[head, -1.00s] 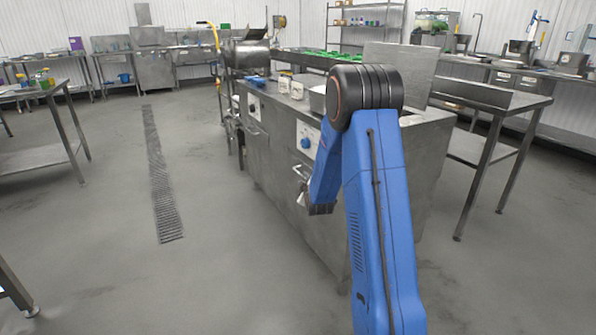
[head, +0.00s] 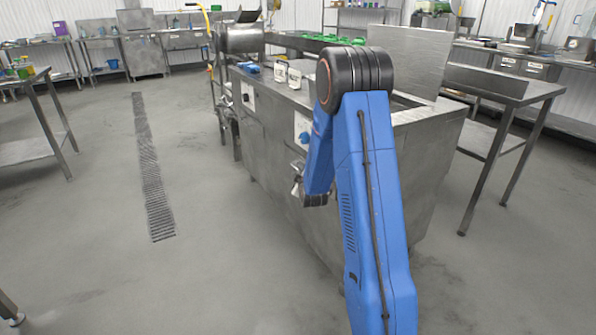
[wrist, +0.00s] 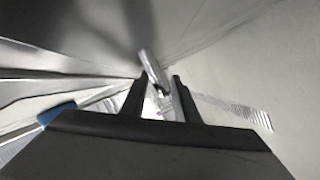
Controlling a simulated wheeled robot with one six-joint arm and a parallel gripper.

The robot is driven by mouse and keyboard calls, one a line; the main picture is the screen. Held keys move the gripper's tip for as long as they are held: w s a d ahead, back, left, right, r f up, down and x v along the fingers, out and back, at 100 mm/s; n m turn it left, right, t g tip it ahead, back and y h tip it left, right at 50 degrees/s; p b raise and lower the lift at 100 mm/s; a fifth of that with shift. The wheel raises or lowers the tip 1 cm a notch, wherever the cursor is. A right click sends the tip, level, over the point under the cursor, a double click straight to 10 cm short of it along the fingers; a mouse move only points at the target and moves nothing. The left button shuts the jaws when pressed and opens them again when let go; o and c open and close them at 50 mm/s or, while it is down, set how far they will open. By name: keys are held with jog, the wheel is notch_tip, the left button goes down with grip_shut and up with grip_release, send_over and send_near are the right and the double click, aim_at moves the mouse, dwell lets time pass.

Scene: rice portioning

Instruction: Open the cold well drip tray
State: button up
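The steel counter unit (head: 285,165) stands in front of me, with its front panel to the left of my arm in the head view. A bright metal bar handle (wrist: 152,66) shows in the wrist view, between and just beyond my black fingertips. I cannot tell for sure whether it belongs to the drip tray, whose outline is not clear. My gripper (wrist: 160,84) is open, its fingers apart on either side of the handle's near end. In the head view my gripper (head: 297,188) is close to the counter front, partly hidden by my arm.
White containers (head: 287,74) and a blue item (head: 249,67) stand on the counter. A steel side table (head: 500,95) is at the right, another table (head: 35,110) at the left. The floor around the drain grate (head: 150,170) is clear.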

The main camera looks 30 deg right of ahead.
grip_shut()
jog(key=shift+a, duration=0.1)
jog(key=a, duration=2.5)
jog(key=shift+s+a, duration=0.15)
jog(key=shift+s, duration=0.3)
grip_release()
